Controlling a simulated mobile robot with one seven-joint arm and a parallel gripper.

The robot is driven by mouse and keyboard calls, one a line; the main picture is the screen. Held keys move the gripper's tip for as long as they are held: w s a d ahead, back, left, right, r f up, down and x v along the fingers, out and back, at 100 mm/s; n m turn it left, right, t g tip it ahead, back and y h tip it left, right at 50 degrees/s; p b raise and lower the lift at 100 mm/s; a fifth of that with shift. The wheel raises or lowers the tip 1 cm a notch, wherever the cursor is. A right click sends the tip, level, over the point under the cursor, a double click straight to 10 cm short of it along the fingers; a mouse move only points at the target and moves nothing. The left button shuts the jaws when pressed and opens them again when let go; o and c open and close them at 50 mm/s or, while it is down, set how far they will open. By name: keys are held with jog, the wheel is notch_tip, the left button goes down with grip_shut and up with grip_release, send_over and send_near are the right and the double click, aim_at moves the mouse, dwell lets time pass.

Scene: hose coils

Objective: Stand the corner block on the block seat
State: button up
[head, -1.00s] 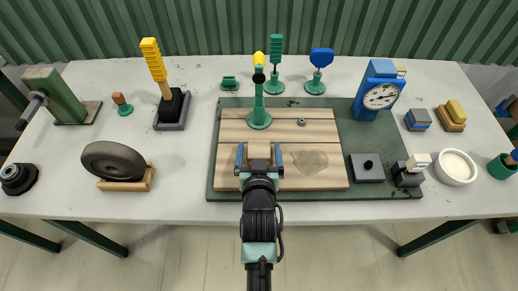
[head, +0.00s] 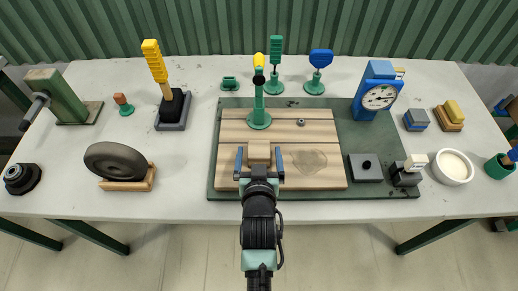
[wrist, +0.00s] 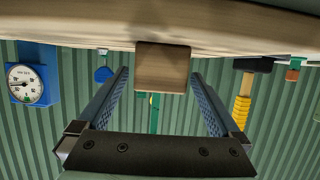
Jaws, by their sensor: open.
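A small pale wooden block (head: 259,152), which I take to be the corner block, stands on the plank board (head: 235,130) near its front edge. It also shows in the wrist view (wrist: 162,68), upside down against the board's edge, between the fingers. My gripper (head: 259,160) is open, with one blue-grey finger on each side of the block and a visible gap to each in the wrist view (wrist: 160,105). I cannot make out which thing is the block seat; any surface under the block is hidden.
The board lies on a dark green mat (head: 385,140). A green post (head: 259,105) stands behind the block. A dark knobbed plate (head: 366,174), a blue dial gauge (head: 376,90) and a white bowl (head: 453,167) are to the right. A grey wheel (head: 115,162) stands left.

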jog(key=shift+p+v, duration=2.15)
jog(key=shift+v, duration=1.05)
jog(key=v, duration=1.3)
jog(key=shift+b, duration=0.3)
